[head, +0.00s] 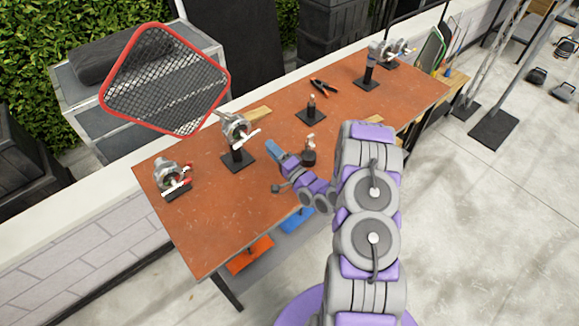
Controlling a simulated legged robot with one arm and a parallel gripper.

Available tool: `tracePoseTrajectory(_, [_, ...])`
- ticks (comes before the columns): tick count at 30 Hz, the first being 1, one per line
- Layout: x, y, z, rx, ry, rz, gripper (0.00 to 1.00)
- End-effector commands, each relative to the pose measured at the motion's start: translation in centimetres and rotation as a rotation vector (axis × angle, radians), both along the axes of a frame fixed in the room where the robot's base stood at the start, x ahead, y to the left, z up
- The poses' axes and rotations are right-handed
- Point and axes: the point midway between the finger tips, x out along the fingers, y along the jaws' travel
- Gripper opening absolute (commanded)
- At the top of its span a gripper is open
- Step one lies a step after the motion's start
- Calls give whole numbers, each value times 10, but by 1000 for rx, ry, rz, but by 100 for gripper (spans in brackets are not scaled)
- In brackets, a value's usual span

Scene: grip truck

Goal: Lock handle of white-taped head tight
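A silver grip head (236,127) stands upright on a black stand on the table, left of my gripper. A white handle (246,139) sticks out from its lower front toward the right. A second silver head (168,175) with red marks sits further left on a low black base. My gripper (272,149) is at the end of my arm, above the table and right of the white-handled head, apart from it in the picture. It is small here, and I cannot tell how far its fingers are apart. The handle's tightness cannot be seen.
The brown table (220,215) has a clear front left area. A red-framed mesh panel (165,80) rises behind the heads. Black pliers (323,87), a small black stand (310,116) and another silver head (388,48) are further back. A dark post (309,156) stands close behind my gripper.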

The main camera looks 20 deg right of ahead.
Motion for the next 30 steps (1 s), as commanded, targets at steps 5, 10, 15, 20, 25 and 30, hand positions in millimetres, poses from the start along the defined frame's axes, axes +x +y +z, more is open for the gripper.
tracePoseTrajectory(5, [-27, -13, -7, 0, 4, -3, 36])
tracePoseTrajectory(10, [-51, -21, -12, 2, 4, -4, 36])
tracePoseTrajectory(15, [-67, -27, -16, 2, 3, -3, 36])
tracePoseTrajectory(20, [-76, -29, -18, 0, 3, -2, 36])
tracePoseTrajectory(25, [-78, -30, -18, 0, 2, -1, 36])
tracePoseTrajectory(30, [-78, -30, -18, 0, 2, -1, 36])
